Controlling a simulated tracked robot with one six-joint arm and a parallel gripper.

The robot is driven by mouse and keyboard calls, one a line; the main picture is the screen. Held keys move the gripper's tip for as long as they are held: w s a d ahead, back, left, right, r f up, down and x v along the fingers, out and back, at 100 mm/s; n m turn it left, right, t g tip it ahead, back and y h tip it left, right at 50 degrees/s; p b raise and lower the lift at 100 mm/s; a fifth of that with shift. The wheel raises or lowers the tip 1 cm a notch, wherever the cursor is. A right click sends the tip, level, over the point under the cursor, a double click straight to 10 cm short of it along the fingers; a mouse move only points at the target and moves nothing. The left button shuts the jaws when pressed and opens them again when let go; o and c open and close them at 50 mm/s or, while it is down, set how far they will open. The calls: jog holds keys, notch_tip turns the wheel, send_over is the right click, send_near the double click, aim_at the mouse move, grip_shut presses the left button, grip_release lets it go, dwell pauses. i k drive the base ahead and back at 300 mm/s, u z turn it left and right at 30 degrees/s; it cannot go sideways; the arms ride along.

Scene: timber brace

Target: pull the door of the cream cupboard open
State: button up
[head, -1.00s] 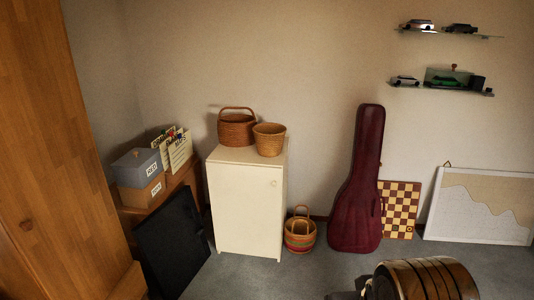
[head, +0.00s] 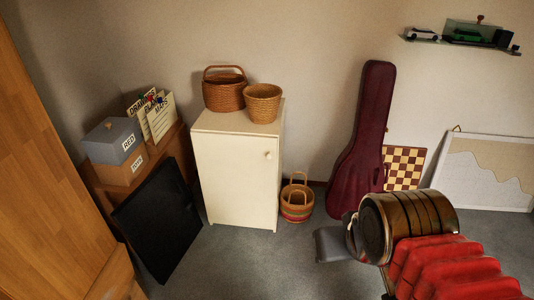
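The cream cupboard (head: 236,180) stands on the grey carpet against the back wall, left of centre in the head view. Its door (head: 230,185) faces me and looks shut, with a small round knob (head: 267,155) near its upper right edge. My arm reaches in from the lower right. At its end, a grey part of my gripper (head: 333,245) shows low in front of the cupboard and to its right, apart from it. The fingertips are not clear, so I cannot tell whether it is open or shut.
Two wicker baskets (head: 224,92) stand on the cupboard. A striped basket (head: 297,203) sits on the floor right beside it. A dark red instrument case (head: 361,150) leans farther right. A black panel (head: 160,222) leans at left. Carpet before the door is clear.

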aim_at(238, 174)
jog(key=i, duration=1.45)
jog(key=u, duration=2.3)
